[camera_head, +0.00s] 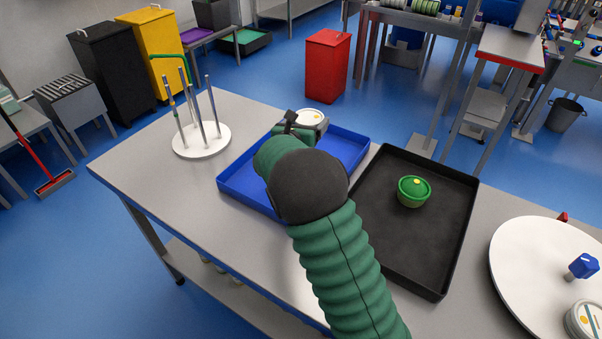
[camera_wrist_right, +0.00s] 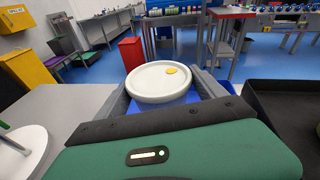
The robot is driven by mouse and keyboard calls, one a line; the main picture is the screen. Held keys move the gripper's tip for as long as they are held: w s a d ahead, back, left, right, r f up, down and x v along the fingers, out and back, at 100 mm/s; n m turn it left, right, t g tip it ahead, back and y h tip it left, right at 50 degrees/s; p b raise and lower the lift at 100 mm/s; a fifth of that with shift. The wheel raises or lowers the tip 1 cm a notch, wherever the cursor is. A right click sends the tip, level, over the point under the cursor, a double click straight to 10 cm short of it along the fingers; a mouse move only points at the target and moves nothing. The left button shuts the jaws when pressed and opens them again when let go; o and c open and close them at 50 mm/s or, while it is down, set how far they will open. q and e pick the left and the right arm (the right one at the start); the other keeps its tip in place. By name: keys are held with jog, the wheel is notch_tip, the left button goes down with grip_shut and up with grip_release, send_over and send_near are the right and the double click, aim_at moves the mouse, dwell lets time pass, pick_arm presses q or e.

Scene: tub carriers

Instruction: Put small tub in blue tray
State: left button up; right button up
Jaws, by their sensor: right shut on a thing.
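A small tub (camera_head: 309,116) with a white lid and a yellow dot is between the fingers of my right gripper (camera_head: 303,124), which is shut on it. The tub looks level in the right wrist view (camera_wrist_right: 158,80), a finger at each side. The blue tray (camera_head: 232,183) lies on the table, partly hidden by my right arm. The tub shows over the tray's far part; its height above the tray floor is hard to tell. My left gripper is not in view.
A black tray (camera_head: 440,240) with a green tub (camera_head: 413,191) stands right of the blue tray. A white peg stand (camera_head: 201,140) stands to the left. A white round plate (camera_head: 535,260) with a tub and a blue item is at the right.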

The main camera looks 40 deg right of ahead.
jog(key=shift+s+d+f, duration=0.1)
jog(key=shift+d+f, duration=0.05)
jog(key=shift+f, duration=0.3)
notch_tip(320, 180, down, 9)
jog(key=shift+f+b, duration=0.15)
jog(key=shift+b, duration=0.75)
jog(key=o, duration=1.7)
jog(key=p+v, duration=0.1)
jog(key=v, duration=1.1)
